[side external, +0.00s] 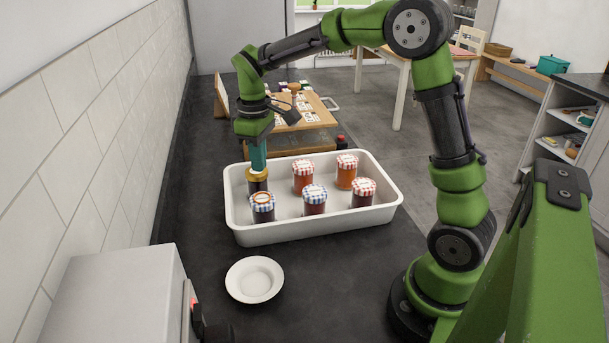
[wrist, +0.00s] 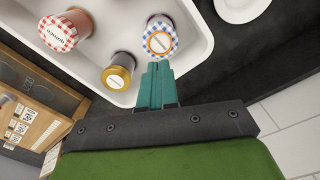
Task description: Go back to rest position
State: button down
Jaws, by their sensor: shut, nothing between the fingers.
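My gripper (side external: 258,166) is over the left end of the white tray (side external: 312,230). Its teal fingers (wrist: 157,74) are shut together with nothing between them, pointing down. In the side view the tips appear just above the gold-lidded jar (side external: 258,174). In the wrist view they are beside the gold-lidded jar (wrist: 117,76) and overlap the near edge of a jar with a blue-checked lid (wrist: 160,40). Contact cannot be told. Several more jars with red- or blue-checked lids, such as this red-checked one (side external: 303,178), stand upright in the tray.
A white plate (side external: 254,282) lies on the dark counter in front of the tray. A wooden case (side external: 290,143) with cards stands behind the tray. A tiled wall (side external: 110,120) runs along the left. A grey box-shaped appliance (side external: 115,295) is at the front left.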

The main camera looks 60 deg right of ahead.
jog(key=s+a+r+m+t+y, duration=0.1)
jog(key=s+a+r+m+t, duration=0.2)
jog(key=s, duration=0.6)
jog(key=s+a+r+m+t+y, duration=0.1)
jog(key=s+a+r+m+t, duration=0.2)
jog(key=s, duration=0.6)
jog(key=shift+s+a+r+m+t, duration=0.15)
jog(key=shift+s+r+m+t, duration=0.15)
jog(key=shift+r+m+t, duration=0.25)
